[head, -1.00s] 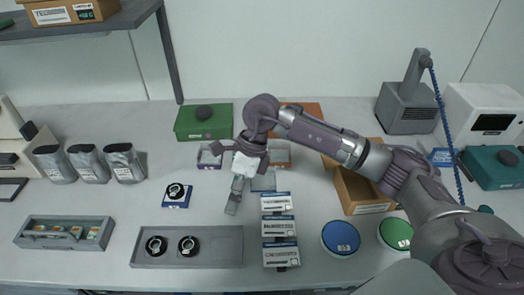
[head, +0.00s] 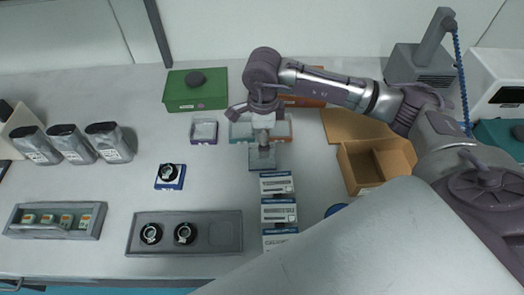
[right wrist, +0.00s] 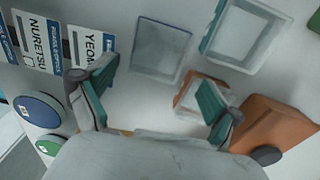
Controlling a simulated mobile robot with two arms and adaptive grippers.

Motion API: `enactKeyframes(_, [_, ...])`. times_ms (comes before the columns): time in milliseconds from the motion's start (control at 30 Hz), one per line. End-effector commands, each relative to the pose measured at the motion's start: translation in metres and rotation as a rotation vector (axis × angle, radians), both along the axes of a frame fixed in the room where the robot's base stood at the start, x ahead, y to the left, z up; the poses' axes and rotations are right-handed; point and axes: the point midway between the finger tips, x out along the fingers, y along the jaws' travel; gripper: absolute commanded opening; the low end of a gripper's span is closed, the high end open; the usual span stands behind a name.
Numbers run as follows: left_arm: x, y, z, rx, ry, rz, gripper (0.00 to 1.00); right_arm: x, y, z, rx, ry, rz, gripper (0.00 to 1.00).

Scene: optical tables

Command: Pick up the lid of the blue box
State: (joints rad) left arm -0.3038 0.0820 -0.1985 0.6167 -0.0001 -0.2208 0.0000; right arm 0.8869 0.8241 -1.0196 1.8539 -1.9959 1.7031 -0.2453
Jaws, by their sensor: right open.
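A small open box with a blue-teal rim (head: 240,131) stands in the row of small boxes in the middle of the table; it also shows in the right wrist view (right wrist: 207,40). A flat, clear square lid with a grey-blue rim (head: 254,163) lies on the table in front of the row, and in the right wrist view (right wrist: 161,50) it lies flat beside the blue box. My left gripper is not visible.
A purple-rimmed box (head: 204,131) and an orange small box (right wrist: 199,97) flank the blue one. Labelled packs (head: 278,212) lie just in front of the lid. A green box (head: 196,92) and an open brown carton (head: 374,165) stand around.

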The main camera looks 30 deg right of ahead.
Motion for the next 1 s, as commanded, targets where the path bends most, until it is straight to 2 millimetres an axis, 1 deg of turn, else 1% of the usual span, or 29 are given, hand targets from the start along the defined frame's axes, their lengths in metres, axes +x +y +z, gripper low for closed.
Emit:
enactKeyframes(33, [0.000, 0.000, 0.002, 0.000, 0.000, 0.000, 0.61, 0.000, 0.000, -0.005, 0.000, 0.001, 0.000, 0.92])
enactKeyframes(167, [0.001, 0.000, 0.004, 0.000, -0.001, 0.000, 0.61, -0.001, 0.000, -0.012, 0.000, 0.001, 0.002, 0.92])
enactKeyframes(267, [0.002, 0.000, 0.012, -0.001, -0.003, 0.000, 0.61, -0.002, 0.002, -0.021, 0.000, 0.003, 0.001, 0.92])
enactKeyframes(367, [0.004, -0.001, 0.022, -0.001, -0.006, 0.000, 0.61, -0.004, 0.004, -0.036, 0.000, 0.005, 0.001, 0.92])
enactKeyframes(500, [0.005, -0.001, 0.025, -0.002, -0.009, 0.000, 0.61, -0.003, 0.004, -0.056, 0.001, 0.002, 0.001, 0.92])
enactKeyframes(600, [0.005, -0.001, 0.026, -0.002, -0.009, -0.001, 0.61, -0.002, 0.004, -0.062, 0.001, -0.002, 0.001, 0.92])
enactKeyframes(800, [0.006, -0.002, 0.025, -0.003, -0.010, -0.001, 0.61, -0.002, 0.004, -0.063, 0.001, -0.002, 0.002, 0.92])
enactKeyframes(867, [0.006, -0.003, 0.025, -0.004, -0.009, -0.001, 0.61, -0.002, 0.004, -0.063, 0.001, -0.002, 0.002, 0.83])
enactKeyframes(1000, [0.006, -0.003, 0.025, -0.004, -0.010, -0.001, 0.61, -0.002, 0.004, -0.063, 0.001, -0.002, 0.001, 0.60])
